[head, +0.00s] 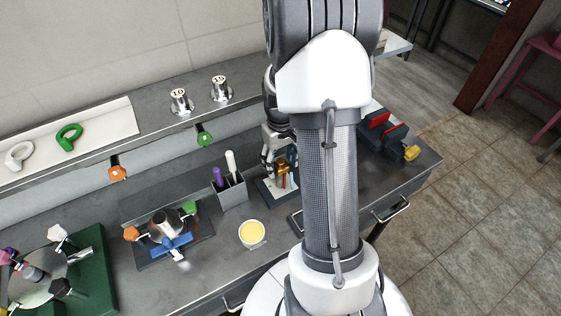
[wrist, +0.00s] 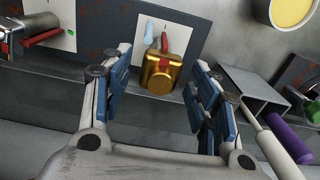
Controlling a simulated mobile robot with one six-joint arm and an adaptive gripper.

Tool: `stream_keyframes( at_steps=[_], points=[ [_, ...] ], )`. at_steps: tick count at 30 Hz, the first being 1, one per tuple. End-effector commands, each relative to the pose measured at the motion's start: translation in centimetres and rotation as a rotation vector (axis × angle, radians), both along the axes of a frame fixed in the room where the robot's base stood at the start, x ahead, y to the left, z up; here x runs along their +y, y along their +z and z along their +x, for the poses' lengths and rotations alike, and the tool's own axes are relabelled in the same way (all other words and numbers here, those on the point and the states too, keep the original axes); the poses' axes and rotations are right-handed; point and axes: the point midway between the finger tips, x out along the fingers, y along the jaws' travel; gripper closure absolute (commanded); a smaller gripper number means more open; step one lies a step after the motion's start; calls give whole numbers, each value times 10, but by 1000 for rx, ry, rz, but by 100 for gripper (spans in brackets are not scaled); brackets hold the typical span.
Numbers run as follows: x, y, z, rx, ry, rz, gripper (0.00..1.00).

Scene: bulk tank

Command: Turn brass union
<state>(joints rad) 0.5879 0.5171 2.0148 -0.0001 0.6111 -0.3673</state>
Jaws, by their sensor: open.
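The brass union (wrist: 161,74) is a gold-coloured, block-like fitting with a red pointer, mounted by a pale panel (wrist: 184,30) that carries a light blue mark. In the wrist view it lies between and beyond the fingers of my gripper (wrist: 160,92), which is open with blue pads on both sides. No contact with the union shows. In the head view the brass union (head: 281,167) is partly hidden by my gripper (head: 275,150) and arm.
A grey holder (head: 229,190) with a purple and a white pen stands left of the union. A cup with yellow contents (head: 252,233) is in front. A vise with red jaws (head: 380,122) stands right. Valve fixtures occupy the bench's left side.

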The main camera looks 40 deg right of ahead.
Motion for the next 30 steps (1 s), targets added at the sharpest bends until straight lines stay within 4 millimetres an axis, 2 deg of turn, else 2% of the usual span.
stream_keyframes(
  at_steps=[12,15,21,30],
  points=[
    [-1,82,1,-6,0,-4,45],
    [-1,98,1,-3,0,-3,45],
    [0,114,1,-2,0,-1,45],
    [0,115,0,-1,0,0,45]
  ],
)
